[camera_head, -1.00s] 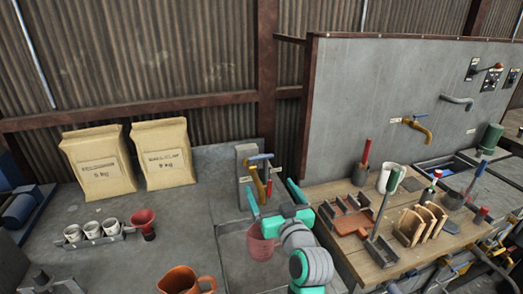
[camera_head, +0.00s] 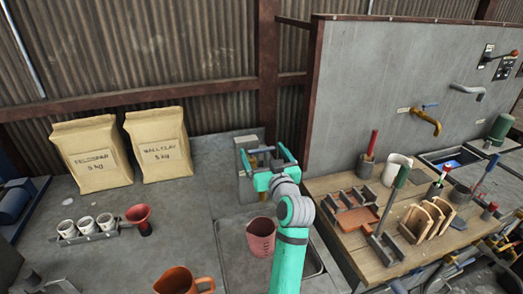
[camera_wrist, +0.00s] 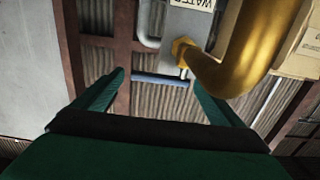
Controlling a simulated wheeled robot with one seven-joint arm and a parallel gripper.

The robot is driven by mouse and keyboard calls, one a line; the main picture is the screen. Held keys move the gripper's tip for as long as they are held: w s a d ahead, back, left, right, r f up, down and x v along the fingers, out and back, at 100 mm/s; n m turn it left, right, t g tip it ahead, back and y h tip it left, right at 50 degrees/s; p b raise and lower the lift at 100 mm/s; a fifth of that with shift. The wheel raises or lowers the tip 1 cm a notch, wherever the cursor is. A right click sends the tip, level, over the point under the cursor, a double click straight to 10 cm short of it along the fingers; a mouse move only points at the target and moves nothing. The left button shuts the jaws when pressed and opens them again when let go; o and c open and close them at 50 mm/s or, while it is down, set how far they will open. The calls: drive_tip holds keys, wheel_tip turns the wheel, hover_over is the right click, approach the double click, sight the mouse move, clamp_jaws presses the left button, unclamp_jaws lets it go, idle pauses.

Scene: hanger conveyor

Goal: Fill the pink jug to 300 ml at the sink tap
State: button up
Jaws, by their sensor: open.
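The pink jug (camera_head: 261,238) stands upright in the sink basin (camera_head: 232,281), below and in front of the tap, clear of my gripper. Its water level cannot be made out. My gripper (camera_head: 265,156) is open and raised at the tap, which it largely hides in the head view. In the wrist view, my gripper (camera_wrist: 159,76) has its fingers spread on either side of the tap's blue lever (camera_wrist: 160,80); the lever lies in the gap, and contact cannot be told. The yellow tap spout (camera_wrist: 238,55) shows at the upper right, beside a WATER label (camera_wrist: 194,4).
An orange jug (camera_head: 180,281) stands at the counter's front. A cup rack (camera_head: 88,235), red funnel (camera_head: 140,216) and two clay bags (camera_head: 91,158) are left. A wooden table (camera_head: 378,262) with tools and trays is close on the right. Another yellow tap (camera_head: 427,119) is on the wall.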

drive_tip(key=shift+x, duration=1)
drive_tip(key=shift+a, duration=0.1)
drive_tip(key=c, duration=1.5)
